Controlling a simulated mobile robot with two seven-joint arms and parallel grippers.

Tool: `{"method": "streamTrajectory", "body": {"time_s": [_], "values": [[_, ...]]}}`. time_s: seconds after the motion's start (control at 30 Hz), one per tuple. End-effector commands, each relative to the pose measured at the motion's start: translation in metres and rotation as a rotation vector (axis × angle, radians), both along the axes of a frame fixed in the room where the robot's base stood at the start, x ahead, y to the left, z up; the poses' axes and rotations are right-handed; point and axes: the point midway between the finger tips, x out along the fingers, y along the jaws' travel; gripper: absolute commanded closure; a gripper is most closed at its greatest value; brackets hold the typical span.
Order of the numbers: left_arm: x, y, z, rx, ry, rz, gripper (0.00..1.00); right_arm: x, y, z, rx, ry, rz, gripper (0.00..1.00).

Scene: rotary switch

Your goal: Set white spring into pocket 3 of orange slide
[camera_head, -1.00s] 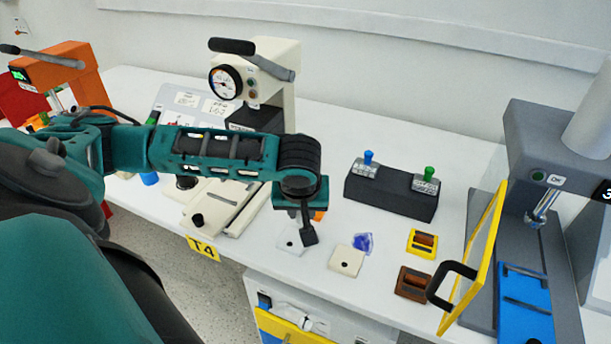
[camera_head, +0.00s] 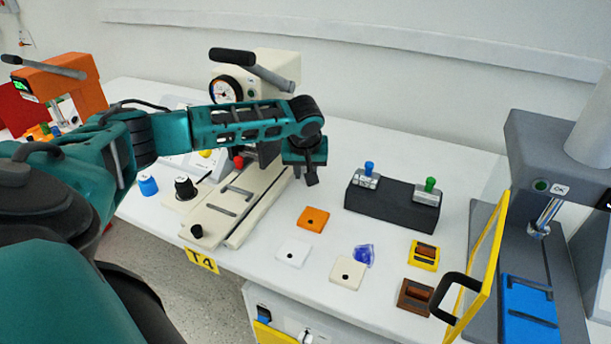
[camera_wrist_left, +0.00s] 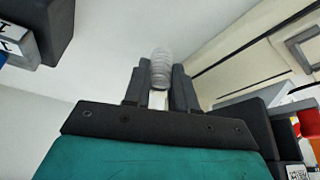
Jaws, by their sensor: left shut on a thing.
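The white spring (camera_wrist_left: 161,66) is a pale ribbed coil in the left wrist view. My left gripper (camera_wrist_left: 159,82) is shut on it, and the spring stands out past the dark fingertips. In the head view my left gripper (camera_head: 309,173) is above the table, between the cream press and the black block; the spring cannot be made out there. An orange machine (camera_head: 62,82) stands at the far left with small orange parts (camera_head: 41,131) at its base; I cannot make out the orange slide or its numbered pockets. My right gripper is not in view.
The cream lever press (camera_head: 270,72) stands behind my arm. Orange (camera_head: 313,216), white (camera_head: 293,252) and cream (camera_head: 346,272) square plates lie in front. A black block (camera_head: 392,198) with two switches is to their right. A yellow-framed guard (camera_head: 478,250) fronts the grey press.

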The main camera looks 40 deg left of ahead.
Motion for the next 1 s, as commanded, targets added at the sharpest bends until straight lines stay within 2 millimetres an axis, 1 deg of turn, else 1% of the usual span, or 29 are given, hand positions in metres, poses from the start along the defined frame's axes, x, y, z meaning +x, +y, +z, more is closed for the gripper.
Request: {"method": "streamTrajectory", "body": {"time_s": [0.17,0.27,0.3,0.4,0.8,0.83,1.0], "values": [[0.015,0.013,0.000,0.000,-0.003,0.005,1.00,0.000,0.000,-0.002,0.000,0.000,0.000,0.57],[0.014,0.013,-0.019,0.001,0.003,0.001,1.00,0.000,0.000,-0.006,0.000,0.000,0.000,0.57],[0.014,0.012,-0.019,0.000,0.003,0.001,1.00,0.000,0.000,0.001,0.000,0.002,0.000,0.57],[0.014,0.012,-0.027,0.000,0.001,0.000,1.00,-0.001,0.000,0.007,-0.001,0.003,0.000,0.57],[0.014,0.012,-0.034,0.000,0.001,0.001,1.00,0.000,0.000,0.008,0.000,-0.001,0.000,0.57],[0.014,0.012,-0.035,0.000,0.001,0.001,0.73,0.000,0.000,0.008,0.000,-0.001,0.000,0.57],[0.014,0.012,-0.034,0.000,0.000,0.001,0.57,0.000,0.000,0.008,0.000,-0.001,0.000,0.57]]}}
